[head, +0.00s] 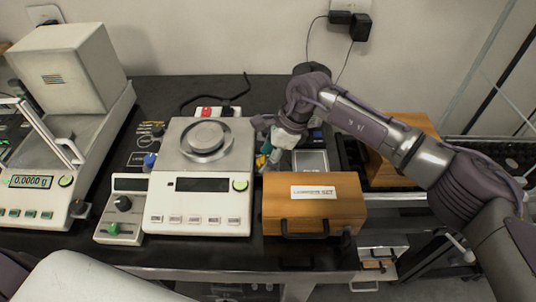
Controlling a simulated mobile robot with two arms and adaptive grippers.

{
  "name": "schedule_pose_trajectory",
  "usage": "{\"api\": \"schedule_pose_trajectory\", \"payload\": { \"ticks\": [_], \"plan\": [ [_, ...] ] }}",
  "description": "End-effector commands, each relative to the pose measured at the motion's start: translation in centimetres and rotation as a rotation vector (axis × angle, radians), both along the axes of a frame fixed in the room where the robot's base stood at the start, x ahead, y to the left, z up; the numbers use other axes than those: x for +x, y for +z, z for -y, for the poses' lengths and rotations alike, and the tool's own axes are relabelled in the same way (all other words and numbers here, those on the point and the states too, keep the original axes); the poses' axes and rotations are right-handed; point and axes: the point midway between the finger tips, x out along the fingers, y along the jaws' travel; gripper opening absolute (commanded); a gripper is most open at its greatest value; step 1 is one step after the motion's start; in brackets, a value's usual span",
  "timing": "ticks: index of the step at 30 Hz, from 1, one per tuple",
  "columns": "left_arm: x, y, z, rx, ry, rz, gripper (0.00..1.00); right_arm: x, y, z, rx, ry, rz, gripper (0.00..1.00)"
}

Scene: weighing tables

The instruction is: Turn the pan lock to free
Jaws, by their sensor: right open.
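A balance (198,210) with a round metal pan (207,136) stands in the middle of the dark table. Its display is dark and a round green button sits at the right of it. A small control box (121,211) with a black knob (123,203) and a green button stands at its left. Behind that box is a dark panel with a blue knob (150,160). I cannot tell which control is the pan lock or how it is set. My right gripper (265,141) is open, just right of the balance's pan area. My left gripper is out of view.
A wooden case (314,206) with a black handle stands right of the balance. A larger balance (42,182) reading 0.0000 g stands at the left. A red-switched power strip (212,112) lies behind the pan. Another wooden box (386,170) is partly behind my right arm.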

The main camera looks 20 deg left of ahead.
Motion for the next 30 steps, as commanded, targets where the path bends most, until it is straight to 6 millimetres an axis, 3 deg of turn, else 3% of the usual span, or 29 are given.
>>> {"api": "schedule_pose_trajectory", "payload": {
  "ticks": [7, 18, 23, 30],
  "plan": [
    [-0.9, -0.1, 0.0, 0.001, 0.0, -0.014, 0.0, 0.0, -0.1, 0.0, 0.0, 0.001, 0.0, 0.6],
    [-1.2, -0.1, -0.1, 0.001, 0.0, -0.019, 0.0, 0.0, 0.0, 0.0, -0.001, 0.001, 0.001, 0.0],
    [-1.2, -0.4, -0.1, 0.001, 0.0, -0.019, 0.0, 0.0, -0.1, 0.0, -0.001, -0.033, 0.003, 0.0],
    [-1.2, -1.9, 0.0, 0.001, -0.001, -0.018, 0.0, -0.3, -0.3, 0.1, -0.002, -0.246, 0.006, 0.0]
  ]
}}
